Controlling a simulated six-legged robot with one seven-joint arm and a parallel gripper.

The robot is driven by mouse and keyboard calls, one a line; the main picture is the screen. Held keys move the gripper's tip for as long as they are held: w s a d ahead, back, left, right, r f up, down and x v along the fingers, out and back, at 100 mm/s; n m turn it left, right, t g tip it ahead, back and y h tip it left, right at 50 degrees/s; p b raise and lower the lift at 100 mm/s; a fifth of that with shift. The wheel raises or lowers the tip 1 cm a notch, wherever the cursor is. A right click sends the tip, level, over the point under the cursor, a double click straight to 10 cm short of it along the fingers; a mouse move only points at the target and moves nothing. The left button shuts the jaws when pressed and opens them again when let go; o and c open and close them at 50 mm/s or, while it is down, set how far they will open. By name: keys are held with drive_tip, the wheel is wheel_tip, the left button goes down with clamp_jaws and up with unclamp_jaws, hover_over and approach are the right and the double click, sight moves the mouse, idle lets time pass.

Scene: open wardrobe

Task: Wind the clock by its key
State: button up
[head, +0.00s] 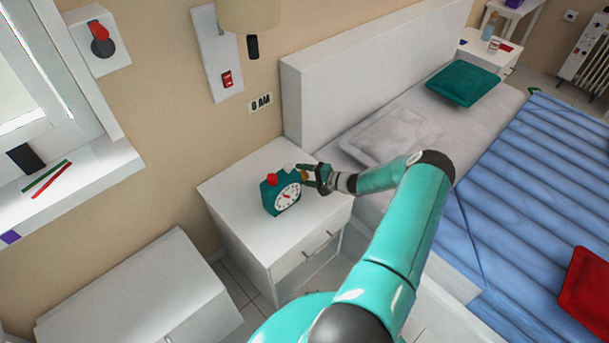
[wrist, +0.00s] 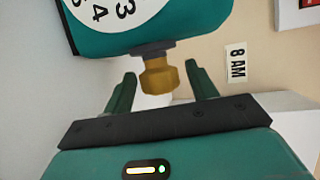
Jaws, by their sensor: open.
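The clock (head: 281,194) is teal with a white dial and a red knob and a pale knob on top. It stands upright on the white nightstand (head: 237,199). In the wrist view part of the clock (wrist: 180,35) and its dial show at the top. The key (wrist: 158,76) is a brass-coloured knob on a dark shaft on the clock's side. My gripper (head: 312,175) is at the clock's right side. In the wrist view my gripper (wrist: 162,82) is open, with one finger on either side of the key and a gap visible at both sides.
An "8 AM" sign (head: 260,103) is on the wall behind the nightstand. A bed with a white headboard (head: 350,60) and blue cover (head: 500,190) is at the right. A white cabinet (head: 140,295) and a windowsill (head: 85,185) are at the left.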

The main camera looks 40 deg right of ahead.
drive_tip(key=shift+w, duration=0.1)
drive_tip(key=c, duration=1)
drive_tip(key=shift+g, duration=0.4)
drive_tip(key=shift+r+m+g+h, duration=0.1)
drive_tip(key=shift+m+g+h, duration=0.2)
drive_tip(key=shift+g, duration=0.5)
drive_tip(key=m+g, duration=0.1)
drive_tip(key=g, duration=0.2)
drive_tip(key=shift+w+h, duration=0.1)
drive_tip(key=shift+h, duration=0.2)
drive_tip(key=g, duration=0.4)
drive_tip(key=shift+m, duration=0.4)
drive_tip(key=shift+m+g+h, duration=0.3)
drive_tip(key=shift+g, duration=1)
